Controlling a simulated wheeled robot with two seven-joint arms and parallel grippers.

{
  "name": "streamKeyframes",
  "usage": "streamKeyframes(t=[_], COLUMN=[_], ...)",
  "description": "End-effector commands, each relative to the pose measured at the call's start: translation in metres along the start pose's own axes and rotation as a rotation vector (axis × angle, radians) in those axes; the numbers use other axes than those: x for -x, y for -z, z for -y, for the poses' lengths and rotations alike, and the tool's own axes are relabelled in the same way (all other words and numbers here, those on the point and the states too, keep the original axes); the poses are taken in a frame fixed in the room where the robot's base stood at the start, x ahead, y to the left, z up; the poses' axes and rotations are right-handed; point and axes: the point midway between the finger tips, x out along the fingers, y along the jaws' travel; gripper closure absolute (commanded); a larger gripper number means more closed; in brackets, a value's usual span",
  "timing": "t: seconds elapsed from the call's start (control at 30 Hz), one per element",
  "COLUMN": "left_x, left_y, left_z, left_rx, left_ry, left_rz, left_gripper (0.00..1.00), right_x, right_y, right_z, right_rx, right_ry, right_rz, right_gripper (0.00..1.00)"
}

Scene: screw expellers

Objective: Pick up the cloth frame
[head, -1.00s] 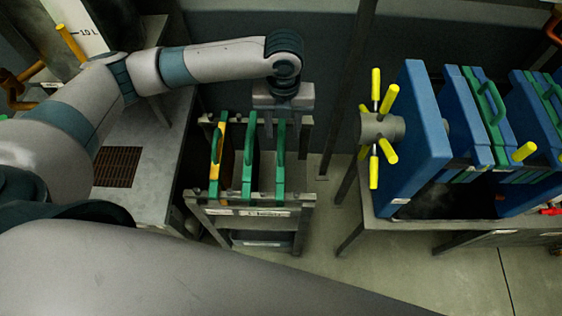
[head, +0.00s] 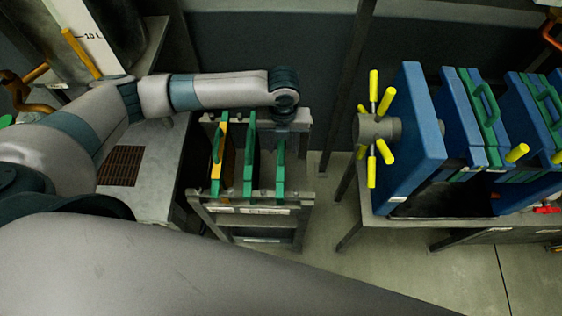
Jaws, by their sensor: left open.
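Three upright cloth frames with green edges and handles stand side by side in a grey metal rack: the left one (head: 217,160) also has an orange-yellow edge, then the middle one (head: 249,165) and the right one (head: 281,178). My left gripper (head: 283,127) points down over the far part of the right frame, close above its handle. It is open, with its fingers mostly hidden below the wrist; I cannot tell if they touch the handle. My right gripper is out of view.
The rack (head: 252,209) has a label on its front bar. A grey bench with a brown grate (head: 120,166) stands to its left. To the right, a press with blue plates (head: 415,120) and yellow handle bars stands on a grey table. Floor shows between them.

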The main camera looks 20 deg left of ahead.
Motion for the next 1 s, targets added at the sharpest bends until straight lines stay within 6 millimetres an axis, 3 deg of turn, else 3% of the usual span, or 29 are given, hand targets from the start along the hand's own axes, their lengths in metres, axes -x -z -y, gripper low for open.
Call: streamKeyframes(t=[0.2, 0.4, 0.9, 0.93, 1.0], left_x=[-0.021, -0.043, -0.047, -0.047, -0.047], left_y=[0.0, 0.0, -0.001, -0.001, -0.001], left_z=[-0.005, -0.005, -0.005, -0.005, -0.005], left_rx=[0.002, 0.0, 0.0, 0.0, 0.0], left_ry=[-0.003, -0.002, -0.001, -0.001, -0.001], left_rz=[-0.004, -0.002, 0.0, 0.0, 0.0], left_gripper=[0.58, 0.58, 0.58, 0.6, 0.77], right_x=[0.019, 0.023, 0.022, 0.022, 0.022], right_y=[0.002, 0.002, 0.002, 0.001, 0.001], right_z=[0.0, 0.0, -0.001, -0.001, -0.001], right_rx=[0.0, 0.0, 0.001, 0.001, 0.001], right_ry=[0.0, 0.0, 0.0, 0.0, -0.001], right_rz=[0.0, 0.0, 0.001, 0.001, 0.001], right_gripper=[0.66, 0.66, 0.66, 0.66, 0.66])
